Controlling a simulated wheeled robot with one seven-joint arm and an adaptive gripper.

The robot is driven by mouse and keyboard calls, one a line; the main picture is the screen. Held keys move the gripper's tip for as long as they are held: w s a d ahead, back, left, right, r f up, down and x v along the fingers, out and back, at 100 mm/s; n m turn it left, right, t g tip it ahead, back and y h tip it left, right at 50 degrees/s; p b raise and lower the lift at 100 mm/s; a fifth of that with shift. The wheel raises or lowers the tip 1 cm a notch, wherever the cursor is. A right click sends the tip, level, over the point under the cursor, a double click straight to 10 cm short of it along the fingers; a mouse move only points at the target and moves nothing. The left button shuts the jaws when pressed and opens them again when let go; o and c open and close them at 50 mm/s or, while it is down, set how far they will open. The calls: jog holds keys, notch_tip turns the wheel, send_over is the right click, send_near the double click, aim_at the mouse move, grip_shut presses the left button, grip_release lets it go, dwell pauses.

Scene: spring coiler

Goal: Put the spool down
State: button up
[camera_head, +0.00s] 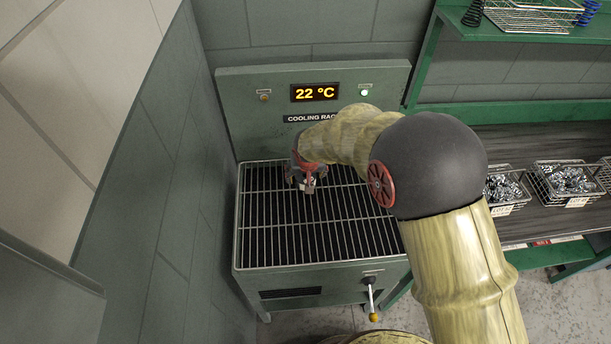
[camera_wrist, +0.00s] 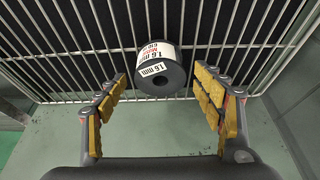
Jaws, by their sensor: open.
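A dark grey spool (camera_wrist: 176,76) with a white label reading "1.6 mm" shows in the wrist view, at the wire rack (camera_head: 340,235) of the cooling rack. Its round end with a centre hole faces the wrist camera. My gripper (camera_head: 306,187) is over the rack's left back part in the head view. Its two yellow-padded fingers stand wide apart in the wrist view, one on each side of the spool, with a clear gap on both sides. In the head view the spool is mostly hidden by my gripper.
The cooling rack's back panel (camera_head: 390,85) has a display (camera_head: 314,92) reading 22 °C. A lever (camera_head: 371,295) sticks out at the front. A grey wall (camera_head: 180,200) stands close on the left. Wire baskets (camera_head: 565,178) sit on the bench at right. The rack's front and right are bare.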

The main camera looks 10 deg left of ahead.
jog(key=a+p+v, duration=0.1)
jog(key=v, duration=0.7)
jog(key=shift+d+r+p, duration=0.2)
jog(key=shift+d+p, duration=0.1)
jog(key=shift+d, duration=0.25)
jog(key=s+d+r+m, duration=0.1)
jog(key=s+d+r, duration=0.3)
jog(key=d+r, duration=0.45)
jog(key=s+d+r+m, duration=0.1)
jog(key=s+d+r, duration=0.3)
jog(key=d+r, duration=0.45)
jog(key=s+d+r, duration=0.2)
jog(key=s+d, duration=0.3)
jog(key=s, duration=0.4)
jog(key=s+d+r+t+h, duration=0.1)
jog(key=s+d+r, duration=0.1)
jog(key=s+d, duration=0.4)
jog(key=s, duration=0.4)
jog(key=shift+s+r+m, duration=0.2)
jog(key=shift+r+m, duration=0.2)
jog(key=shift+o, duration=0.5)
jog(key=shift+d, duration=0.15)
